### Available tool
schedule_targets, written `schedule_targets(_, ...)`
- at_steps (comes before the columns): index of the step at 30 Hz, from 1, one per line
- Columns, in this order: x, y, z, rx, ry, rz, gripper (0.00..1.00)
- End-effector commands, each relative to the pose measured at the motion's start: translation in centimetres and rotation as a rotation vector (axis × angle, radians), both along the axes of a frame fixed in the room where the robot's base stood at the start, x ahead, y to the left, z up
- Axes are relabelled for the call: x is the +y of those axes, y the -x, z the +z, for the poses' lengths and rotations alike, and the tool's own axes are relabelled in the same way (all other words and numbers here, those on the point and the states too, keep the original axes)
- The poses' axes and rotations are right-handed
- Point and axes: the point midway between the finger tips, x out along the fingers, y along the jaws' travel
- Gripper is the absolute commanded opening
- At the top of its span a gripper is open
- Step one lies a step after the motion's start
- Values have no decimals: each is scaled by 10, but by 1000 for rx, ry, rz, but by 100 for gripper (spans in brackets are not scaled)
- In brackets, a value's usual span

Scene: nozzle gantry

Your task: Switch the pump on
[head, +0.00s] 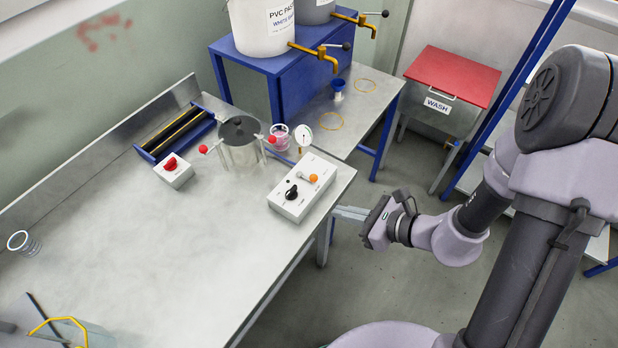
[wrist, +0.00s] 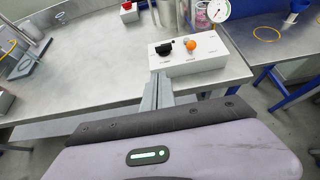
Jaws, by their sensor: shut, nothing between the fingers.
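A white control box (head: 318,166) sits at the right edge of the steel bench. It carries a black rotary knob (head: 291,192) and an orange-tipped lever (head: 313,178). The wrist view shows the same black knob (wrist: 165,47) and orange tip (wrist: 190,44) beyond the fingers. A smaller white box with a red knob (head: 170,163) stands farther back on the bench. No label naming the pump is readable. My gripper (head: 345,213) is shut and empty, just off the bench edge, apart from the control box; its fingers (wrist: 157,92) point toward the box.
A pressure gauge (head: 303,137) and a lidded pot with red-knobbed clamps (head: 240,150) stand behind the control box. A blue stand (head: 300,80) holds paint buckets. A red-lidded WASH bin (head: 452,75) is at the right. The bench's middle is clear.

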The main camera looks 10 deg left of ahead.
Motion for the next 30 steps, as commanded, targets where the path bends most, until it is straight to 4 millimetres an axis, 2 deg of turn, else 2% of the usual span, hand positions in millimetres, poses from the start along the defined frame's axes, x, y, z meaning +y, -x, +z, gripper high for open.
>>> schedule_targets(9, 0, -1, -3, 6, -1, -10, 0)
schedule_targets(13, 8, -4, -9, 5, -1, -7, 0)
schedule_targets(26, 82, -33, -56, 5, -1, -4, 0)
schedule_targets(30, 103, -43, -53, 3, -1, -6, 0)
